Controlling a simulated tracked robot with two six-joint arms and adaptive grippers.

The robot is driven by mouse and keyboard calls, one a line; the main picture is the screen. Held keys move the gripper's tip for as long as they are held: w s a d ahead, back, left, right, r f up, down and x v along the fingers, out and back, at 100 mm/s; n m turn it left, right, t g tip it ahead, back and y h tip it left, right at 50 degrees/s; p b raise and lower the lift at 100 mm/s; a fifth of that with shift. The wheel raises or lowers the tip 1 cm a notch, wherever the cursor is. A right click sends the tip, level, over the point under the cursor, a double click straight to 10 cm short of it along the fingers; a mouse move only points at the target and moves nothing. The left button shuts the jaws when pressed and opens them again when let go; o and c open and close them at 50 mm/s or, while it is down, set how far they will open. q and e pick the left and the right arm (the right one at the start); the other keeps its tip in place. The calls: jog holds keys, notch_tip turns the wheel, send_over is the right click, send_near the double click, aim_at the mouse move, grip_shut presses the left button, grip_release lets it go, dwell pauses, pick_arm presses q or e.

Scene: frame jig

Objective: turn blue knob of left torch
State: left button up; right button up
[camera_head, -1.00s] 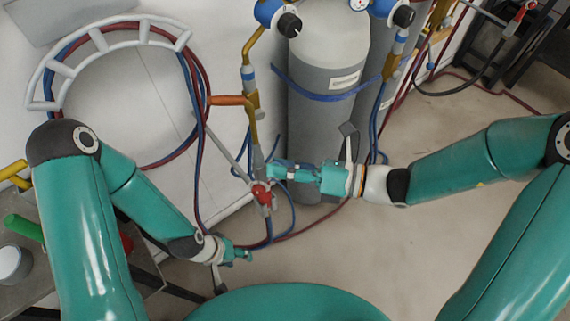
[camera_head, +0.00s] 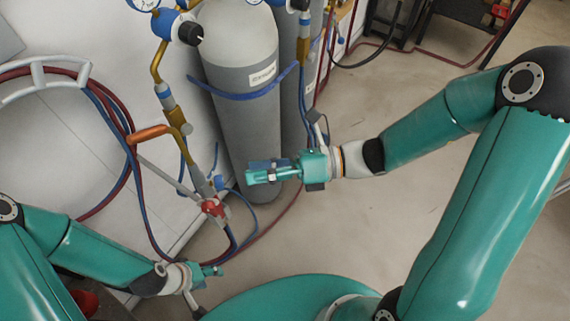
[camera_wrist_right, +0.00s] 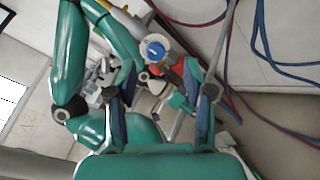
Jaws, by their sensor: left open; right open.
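The left torch (camera_head: 197,177) hangs slanted in the head view, with a blue knob (camera_head: 221,183) and a red knob (camera_head: 212,207) near its lower end. In the right wrist view the blue knob (camera_wrist_right: 154,50) shows its round face ahead, between the finger lines. My right gripper (camera_head: 250,176) is open and empty, to the right of the blue knob, with a visible gap in the head view. Its two fingers (camera_wrist_right: 158,100) stand apart in the wrist view. My left gripper (camera_head: 216,270) is open, low and below the torch; its fingertips are small here.
Grey gas cylinders (camera_head: 238,120) with a blue strap stand behind the torch. An orange-handled bracket (camera_head: 150,134) juts beside the torch tube. Blue and red hoses loop from a white rack (camera_head: 40,78) and trail around the torch.

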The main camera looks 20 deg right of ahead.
jog(key=v, duration=0.5)
jog(key=shift+f, duration=0.1)
dwell(0.3)
jog(key=s+f+n+g+h+p, duration=0.1)
jog(key=s+f+n+g+h, duration=0.4)
jog(key=f, duration=0.5)
jog(key=s+f+n+g+h+p, duration=0.1)
jog(key=s+f+n+g+h, duration=0.15)
jog(key=s+f+n, duration=0.45)
jog(key=w+f+n+t+h, duration=0.3)
jog(key=w+f+n+h, duration=0.2)
jog(key=f+n, duration=0.7)
jog(key=shift+w+f+n+p, duration=0.15)
jog(key=shift+w+n+p, duration=0.2)
jog(key=shift+n, duration=1.55)
jog(key=shift+t, duration=0.25)
